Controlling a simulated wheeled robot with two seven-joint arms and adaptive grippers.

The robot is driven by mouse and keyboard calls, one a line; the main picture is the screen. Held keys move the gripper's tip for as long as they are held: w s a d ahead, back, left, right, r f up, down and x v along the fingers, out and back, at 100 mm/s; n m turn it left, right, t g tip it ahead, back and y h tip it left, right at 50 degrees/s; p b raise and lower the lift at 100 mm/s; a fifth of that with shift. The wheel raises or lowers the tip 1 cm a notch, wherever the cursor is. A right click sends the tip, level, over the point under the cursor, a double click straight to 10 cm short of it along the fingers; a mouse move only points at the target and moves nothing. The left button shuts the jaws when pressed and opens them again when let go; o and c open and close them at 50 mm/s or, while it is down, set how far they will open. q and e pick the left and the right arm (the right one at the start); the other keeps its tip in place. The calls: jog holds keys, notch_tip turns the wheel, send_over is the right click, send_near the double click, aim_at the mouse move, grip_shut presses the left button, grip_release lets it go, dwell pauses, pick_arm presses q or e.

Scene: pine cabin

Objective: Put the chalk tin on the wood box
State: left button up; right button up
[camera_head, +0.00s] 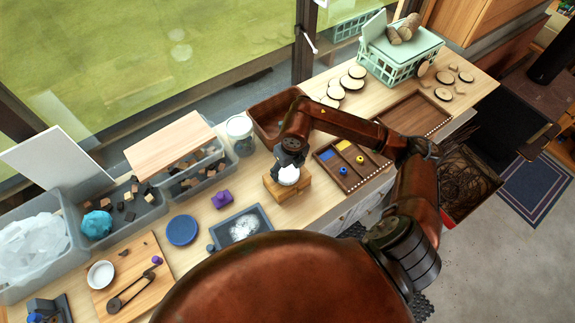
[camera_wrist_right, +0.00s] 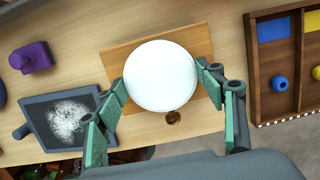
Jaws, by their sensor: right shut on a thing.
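The chalk tin (camera_head: 289,176) is white and round, and its pale flat top fills the middle of the right wrist view (camera_wrist_right: 160,76). My right gripper (camera_head: 289,165) is shut on it, with one finger on each side in the right wrist view (camera_wrist_right: 165,88). The wood box (camera_head: 290,192) is a light brown block directly under the tin, and its top shows around the tin in the right wrist view (camera_wrist_right: 195,38). The tin looks upright and at or just above the box top; I cannot tell if they touch. My left gripper is not in view.
A dark tray with chalky white powder (camera_head: 262,215) and a purple block (camera_head: 221,199) lie left of the box. A brown sectioned tray (camera_head: 350,182) is to the right. A brown bin (camera_head: 262,112) and a white-lidded tub (camera_head: 240,146) stand behind.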

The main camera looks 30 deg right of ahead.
aim_at(290, 175)
jog(key=shift+f, duration=0.1)
jog(key=shift+f+b, duration=0.1)
jog(key=shift+b, duration=0.2)
jog(key=o, duration=1)
jog(key=shift+f, duration=0.1)
jog(key=shift+c, duration=0.2)
jog(key=o, duration=0.5)
jog(key=shift+r, duration=0.45)
jog(key=shift+s+r+b, duration=0.3)
jog(key=shift+r+b, duration=0.2)
jog(key=shift+r, duration=1.4)
jog(key=shift+s+r+b, duration=0.3)
jog(key=shift+r+b, duration=0.2)
jog(key=shift+r, duration=1.45)
jog(key=shift+s+r+b, duration=0.3)
jog(key=shift+r+b, duration=0.2)
jog(key=shift+r, duration=1.4)
